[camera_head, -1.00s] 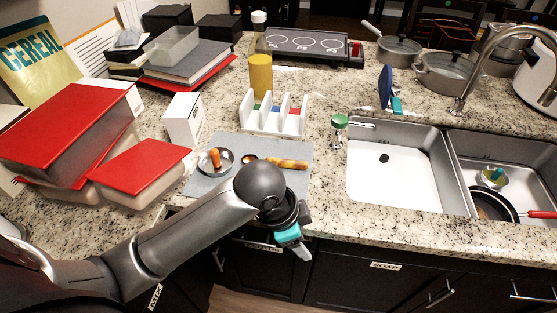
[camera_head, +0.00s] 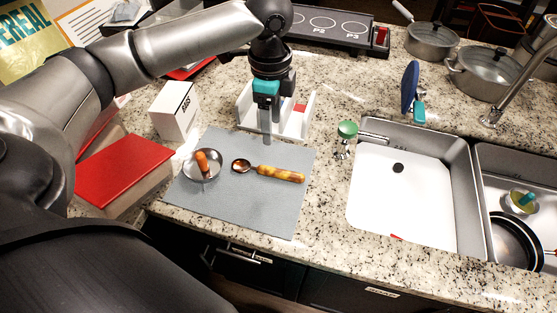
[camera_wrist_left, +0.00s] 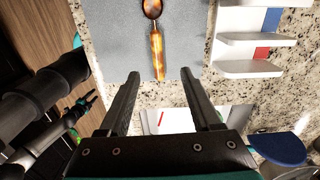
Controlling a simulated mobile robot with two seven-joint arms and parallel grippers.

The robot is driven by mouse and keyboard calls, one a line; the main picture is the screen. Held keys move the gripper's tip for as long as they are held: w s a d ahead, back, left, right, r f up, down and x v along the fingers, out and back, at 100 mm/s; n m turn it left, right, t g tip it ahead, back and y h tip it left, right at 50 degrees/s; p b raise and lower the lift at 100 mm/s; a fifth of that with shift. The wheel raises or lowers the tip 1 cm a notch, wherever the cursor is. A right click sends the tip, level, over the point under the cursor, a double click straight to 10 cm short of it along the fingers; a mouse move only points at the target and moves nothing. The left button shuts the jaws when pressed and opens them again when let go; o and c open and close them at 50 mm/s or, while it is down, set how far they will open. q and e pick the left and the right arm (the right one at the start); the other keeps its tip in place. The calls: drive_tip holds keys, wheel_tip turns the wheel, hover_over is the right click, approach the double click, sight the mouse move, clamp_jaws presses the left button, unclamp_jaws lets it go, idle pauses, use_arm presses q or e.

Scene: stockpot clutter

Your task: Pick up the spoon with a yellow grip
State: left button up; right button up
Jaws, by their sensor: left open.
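The spoon with a yellow grip (camera_head: 278,174) lies flat on a grey mat (camera_head: 240,210), its dark bowl to the left and its mottled yellow-orange grip to the right. My left gripper (camera_head: 266,140) hangs pointing down just behind the spoon in the head view, apart from it. In the left wrist view, the spoon (camera_wrist_left: 157,50) lies beyond the open, empty fingers (camera_wrist_left: 160,76), its grip end between their tips in the picture.
A metal bowl (camera_head: 203,165) with an orange item stands left of the spoon. A white divided rack (camera_head: 298,118) is close behind my left gripper. A white box (camera_head: 174,110) and red book (camera_head: 125,172) lie left; the sink (camera_head: 410,195) is right. The mat's front is clear.

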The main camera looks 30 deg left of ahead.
use_arm(q)
wheel_tip(320, 180, down, 4)
drive_tip(key=b, duration=0.1)
hover_over(272, 169)
wheel_tip(272, 169, down, 4)
drive_tip(key=shift+w+f, duration=0.1)
drive_tip(key=shift+f, duration=0.95)
wheel_tip(272, 169, down, 4)
drive_tip(key=shift+f+b, duration=0.15)
drive_tip(key=shift+b, duration=0.25)
use_arm(e)
drive_tip(key=shift+s+f, duration=1.05)
drive_tip(key=shift+s, duration=0.15)
use_arm(q)
clamp_jaws()
use_arm(e)
drive_tip(key=shift+s, duration=0.2)
